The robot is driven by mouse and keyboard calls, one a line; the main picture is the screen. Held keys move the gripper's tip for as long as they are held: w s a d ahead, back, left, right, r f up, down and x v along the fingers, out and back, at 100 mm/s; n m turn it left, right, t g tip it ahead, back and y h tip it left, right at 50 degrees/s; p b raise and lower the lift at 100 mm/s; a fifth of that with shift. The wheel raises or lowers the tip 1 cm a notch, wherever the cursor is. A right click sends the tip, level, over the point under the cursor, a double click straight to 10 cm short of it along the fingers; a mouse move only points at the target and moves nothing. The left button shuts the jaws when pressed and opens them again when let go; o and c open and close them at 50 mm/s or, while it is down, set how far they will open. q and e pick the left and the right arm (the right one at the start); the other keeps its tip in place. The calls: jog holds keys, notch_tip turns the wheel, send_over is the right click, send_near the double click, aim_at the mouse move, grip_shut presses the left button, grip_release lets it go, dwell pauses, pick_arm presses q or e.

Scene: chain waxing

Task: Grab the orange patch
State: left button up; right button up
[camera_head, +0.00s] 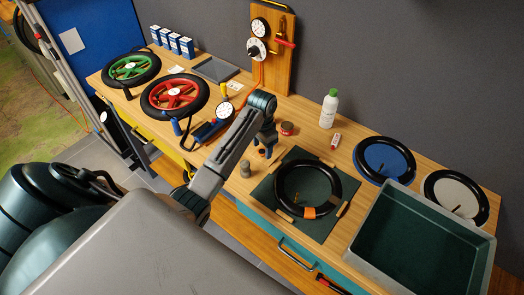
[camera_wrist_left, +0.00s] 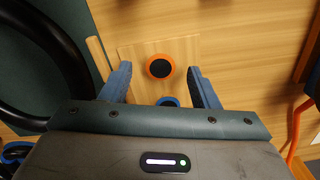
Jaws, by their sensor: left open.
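The orange patch (camera_wrist_left: 160,67), a small black disc with an orange rim, lies on a light wooden board (camera_wrist_left: 130,50) in the wrist view. A little of its orange also shows below my gripper in the head view (camera_head: 262,153). My left gripper (camera_wrist_left: 163,82) is open, with its blue fingers on either side, apart from the patch. A blue-rimmed patch (camera_wrist_left: 168,102) lies nearer the gripper body and is partly hidden by it. In the head view my left gripper (camera_head: 267,146) points down over the bench. My right gripper is not in view.
A black tyre tube (camera_head: 307,187) with an orange band lies on a dark green mat (camera_head: 270,210). A large grey tray (camera_head: 420,240) stands at right.

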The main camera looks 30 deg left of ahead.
pick_arm(q)
jog(key=shift+s, duration=0.1)
jog(key=shift+f, duration=0.3)
jog(key=shift+w, duration=0.2)
jog(key=shift+s, duration=0.1)
jog(key=c, duration=1)
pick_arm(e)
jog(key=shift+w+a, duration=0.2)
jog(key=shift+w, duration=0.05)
